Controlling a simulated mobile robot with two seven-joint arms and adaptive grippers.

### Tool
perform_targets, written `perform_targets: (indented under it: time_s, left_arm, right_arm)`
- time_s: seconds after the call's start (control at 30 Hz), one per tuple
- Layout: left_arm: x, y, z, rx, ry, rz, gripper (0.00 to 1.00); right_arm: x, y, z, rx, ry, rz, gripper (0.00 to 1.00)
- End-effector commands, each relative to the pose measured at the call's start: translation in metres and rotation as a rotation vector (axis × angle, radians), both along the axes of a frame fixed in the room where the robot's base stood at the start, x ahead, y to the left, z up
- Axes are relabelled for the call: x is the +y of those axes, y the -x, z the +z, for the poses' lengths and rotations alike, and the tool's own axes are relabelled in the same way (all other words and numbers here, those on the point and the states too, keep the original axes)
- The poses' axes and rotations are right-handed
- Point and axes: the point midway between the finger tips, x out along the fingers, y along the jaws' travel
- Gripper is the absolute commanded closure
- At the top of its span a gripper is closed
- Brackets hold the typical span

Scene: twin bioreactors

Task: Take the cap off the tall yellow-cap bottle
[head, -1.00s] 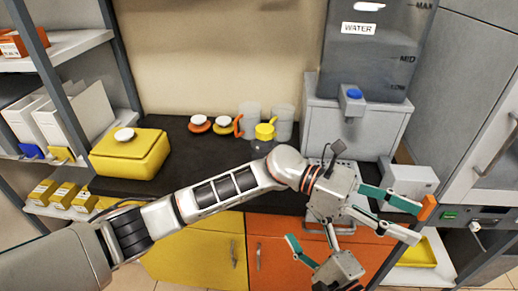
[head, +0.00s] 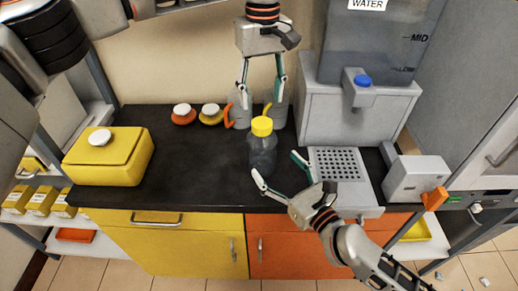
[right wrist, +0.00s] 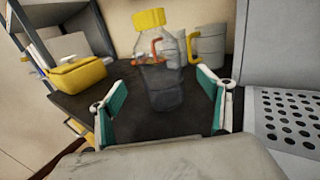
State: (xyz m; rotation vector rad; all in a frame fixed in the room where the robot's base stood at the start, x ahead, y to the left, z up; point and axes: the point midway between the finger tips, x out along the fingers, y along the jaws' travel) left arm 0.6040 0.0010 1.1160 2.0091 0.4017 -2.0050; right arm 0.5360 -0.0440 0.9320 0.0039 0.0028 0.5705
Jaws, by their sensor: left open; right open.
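The tall bottle (head: 262,155) is dark and see-through with a yellow cap (head: 262,126) on top. It stands upright on the black counter. My left gripper (head: 262,92) is open and points down above the cap, apart from it. My right gripper (head: 279,172) is open at the bottle's front right, low over the counter. In the right wrist view the bottle (right wrist: 163,80) with its yellow cap (right wrist: 148,19) stands ahead, between and beyond the open fingers (right wrist: 163,98). Neither gripper visibly touches the bottle.
Grey mugs (head: 240,110) stand behind the bottle, beside two small white-topped lids (head: 211,113). A yellow box (head: 108,158) is at the counter's left. The water tank (head: 375,40) and a perforated tray (head: 338,164) are to the right. The counter's left middle is clear.

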Motion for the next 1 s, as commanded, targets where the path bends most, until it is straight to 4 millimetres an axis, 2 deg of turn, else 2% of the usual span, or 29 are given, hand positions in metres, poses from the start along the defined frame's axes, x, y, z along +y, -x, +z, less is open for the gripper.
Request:
perform_targets:
  time_s: [0.5,0.93,1.0]
  left_arm:
    - [-0.001,0.001,-0.001,0.001,0.003,0.000,0.50]
    - [-0.001,0.001,-0.001,0.002,0.003,0.000,0.50]
    - [-0.001,0.001,-0.001,0.002,0.003,0.000,0.50]
  right_arm:
    - [0.036,-0.055,0.000,-0.004,0.002,0.000,0.22]
    - [0.040,-0.063,0.000,-0.003,0.003,0.000,0.22]
    - [0.040,-0.063,0.000,-0.003,0.003,0.000,0.40]
